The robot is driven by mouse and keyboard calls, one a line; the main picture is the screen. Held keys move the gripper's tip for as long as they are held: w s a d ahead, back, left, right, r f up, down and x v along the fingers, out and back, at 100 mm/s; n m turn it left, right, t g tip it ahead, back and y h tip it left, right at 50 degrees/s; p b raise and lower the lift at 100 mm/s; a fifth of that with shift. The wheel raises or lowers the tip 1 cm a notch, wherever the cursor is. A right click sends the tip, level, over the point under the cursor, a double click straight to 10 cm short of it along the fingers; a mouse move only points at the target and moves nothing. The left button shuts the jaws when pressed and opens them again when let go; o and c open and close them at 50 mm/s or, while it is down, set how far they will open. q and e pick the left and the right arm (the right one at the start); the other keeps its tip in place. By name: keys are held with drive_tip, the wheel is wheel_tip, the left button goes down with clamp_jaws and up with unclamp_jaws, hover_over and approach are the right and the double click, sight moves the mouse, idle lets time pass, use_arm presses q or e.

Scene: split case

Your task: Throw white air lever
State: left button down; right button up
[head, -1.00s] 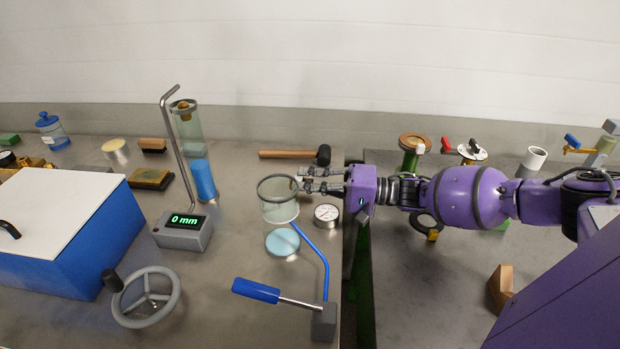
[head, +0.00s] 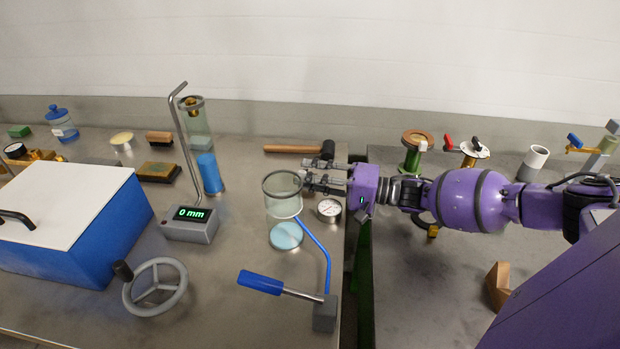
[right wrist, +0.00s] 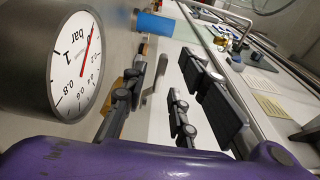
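My right gripper (head: 323,182) reaches in from the right, beside the glass cylinder (head: 283,186) and above the round pressure gauge (head: 329,209). In the right wrist view its fingers (right wrist: 165,95) are apart. A pale, bent lever-like piece (right wrist: 156,78) shows in the gap between them; I cannot tell whether it touches a finger. It may be the white air lever, which I cannot make out clearly in the head view behind the fingers. The gauge dial (right wrist: 76,64) is large and close at the left of the wrist view. My left gripper is not in view.
A blue-handled lever (head: 262,283) stands in front of the glass cylinder. A hammer (head: 297,149) lies behind the gripper. A dark gap (head: 358,260) separates the two benches. A red-handled valve (head: 448,142) and a green stand (head: 413,160) are on the right bench.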

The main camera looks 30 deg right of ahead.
drive_tip(key=v, duration=1.1)
drive_tip(key=shift+s+d, duration=0.25)
drive_tip(key=shift+d, duration=0.05)
drive_tip(key=shift+r, duration=0.1)
